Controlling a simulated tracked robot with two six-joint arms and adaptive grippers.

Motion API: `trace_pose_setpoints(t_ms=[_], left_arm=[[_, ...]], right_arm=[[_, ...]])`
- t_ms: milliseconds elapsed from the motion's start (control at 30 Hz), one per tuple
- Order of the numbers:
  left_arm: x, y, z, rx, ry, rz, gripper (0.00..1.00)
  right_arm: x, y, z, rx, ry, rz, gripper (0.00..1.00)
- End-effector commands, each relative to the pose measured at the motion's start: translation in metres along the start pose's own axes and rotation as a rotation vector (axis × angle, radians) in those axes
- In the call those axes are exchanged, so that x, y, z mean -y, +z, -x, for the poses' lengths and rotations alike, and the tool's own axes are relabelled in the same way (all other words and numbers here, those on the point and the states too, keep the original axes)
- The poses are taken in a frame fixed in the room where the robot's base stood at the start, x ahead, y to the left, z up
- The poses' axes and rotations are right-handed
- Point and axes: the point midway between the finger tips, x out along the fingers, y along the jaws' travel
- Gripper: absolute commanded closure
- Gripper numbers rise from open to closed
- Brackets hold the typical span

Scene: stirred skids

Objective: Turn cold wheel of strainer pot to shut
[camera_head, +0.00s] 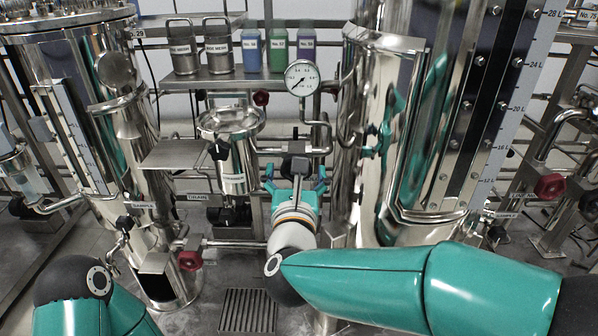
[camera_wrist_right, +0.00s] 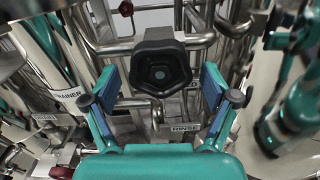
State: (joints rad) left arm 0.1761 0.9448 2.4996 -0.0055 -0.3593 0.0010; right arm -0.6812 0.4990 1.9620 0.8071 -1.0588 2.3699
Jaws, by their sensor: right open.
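The strainer pot (camera_head: 233,160) is a steel vessel left of my right gripper, with a dark clamp at its rim. Part of its label shows in the right wrist view (camera_wrist_right: 68,93). My right gripper (camera_head: 296,186) is open, its blue-padded fingers spread. In the right wrist view the gripper (camera_wrist_right: 160,88) has a black angular wheel (camera_wrist_right: 160,45) with a round hub between and beyond its fingers. Finger contact cannot be told. The wheel shows as a dark block (camera_head: 295,166) in the head view. No readable marking shows that it is the cold wheel. My left gripper is out of view.
A pressure gauge (camera_head: 302,78) stands on a pipe above the gripper. A RINSE tag (camera_wrist_right: 185,128) sits below the wheel. A large steel tank (camera_head: 375,150) stands close on the right. Red wheels (camera_head: 189,260) and (camera_head: 262,98) and pipes crowd the area.

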Motion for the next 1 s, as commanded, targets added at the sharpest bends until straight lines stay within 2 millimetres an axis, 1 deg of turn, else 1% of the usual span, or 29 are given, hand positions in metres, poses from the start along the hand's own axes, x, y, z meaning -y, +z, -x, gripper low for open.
trace_pose_setpoints(t_ms=[167, 400, 533, 700, 1000], left_arm=[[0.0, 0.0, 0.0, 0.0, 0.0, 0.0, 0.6], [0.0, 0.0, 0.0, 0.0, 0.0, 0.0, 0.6], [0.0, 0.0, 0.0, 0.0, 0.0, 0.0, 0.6], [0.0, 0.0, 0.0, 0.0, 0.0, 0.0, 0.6], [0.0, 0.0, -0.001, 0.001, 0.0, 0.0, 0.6]], right_arm=[[0.0, 0.0, 0.029, 0.001, 0.003, 0.001, 0.14], [-0.001, 0.0, 0.077, 0.0, 0.004, 0.0, 0.14], [-0.001, -0.001, 0.098, 0.0, 0.004, 0.0, 0.14], [0.0, -0.001, 0.111, -0.001, 0.002, 0.0, 0.14], [0.0, -0.002, 0.112, -0.001, 0.0, 0.0, 0.14]])
